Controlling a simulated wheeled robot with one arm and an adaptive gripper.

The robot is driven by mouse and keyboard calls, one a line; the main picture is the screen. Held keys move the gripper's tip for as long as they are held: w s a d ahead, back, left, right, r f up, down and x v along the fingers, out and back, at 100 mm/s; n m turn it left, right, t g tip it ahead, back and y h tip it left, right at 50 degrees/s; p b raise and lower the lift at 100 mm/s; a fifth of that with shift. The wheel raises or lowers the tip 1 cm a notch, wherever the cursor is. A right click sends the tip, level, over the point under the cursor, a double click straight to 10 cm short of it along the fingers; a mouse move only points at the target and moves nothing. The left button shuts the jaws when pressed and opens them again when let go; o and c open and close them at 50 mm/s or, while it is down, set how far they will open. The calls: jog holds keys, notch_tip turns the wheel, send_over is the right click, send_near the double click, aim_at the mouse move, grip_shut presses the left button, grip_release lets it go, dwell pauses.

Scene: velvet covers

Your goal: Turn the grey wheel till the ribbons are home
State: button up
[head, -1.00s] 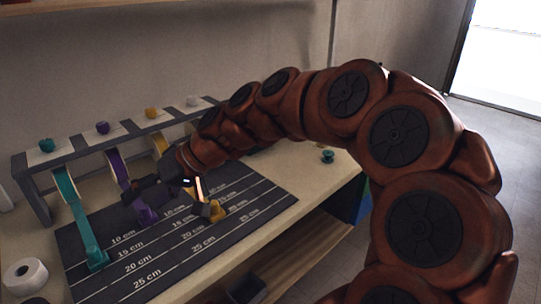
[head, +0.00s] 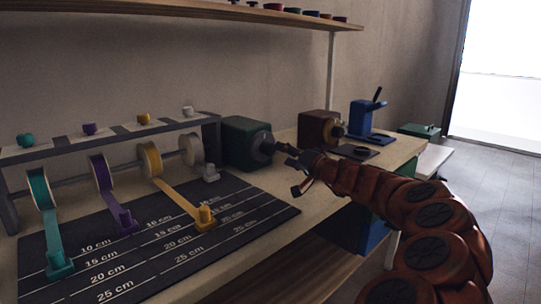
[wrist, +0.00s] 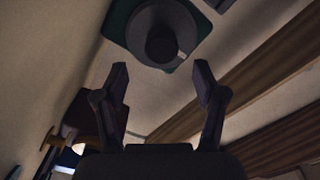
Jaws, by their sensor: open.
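A dark grey round wheel (head: 263,144) sits on the side of a dark green box (head: 236,148), right of the ribbon rack. In the wrist view the wheel (wrist: 163,33) is just beyond my fingertips, near the top. My gripper (head: 292,168) is open and empty, close to the wheel; no contact shows. On the dark measuring mat (head: 252,222), the teal ribbon (head: 53,232), purple ribbon (head: 111,205) and yellow ribbon (head: 182,200) run out from their spools to tabs at different lengths. The white spool (head: 191,150) has a pale tab (head: 210,173) close in front.
The rack (head: 80,142) carries coloured knobs on top. Right of my gripper stand a brown box (head: 318,129) and a blue stand (head: 368,117). A shelf (head: 220,14) runs above. The floor at the right is clear.

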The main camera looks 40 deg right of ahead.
aim_at(272, 150)
jog(key=w, duration=0.6)
jog(key=shift+w+b, duration=0.3)
jog(key=shift+b, duration=0.1)
jog(key=c, duration=1.1)
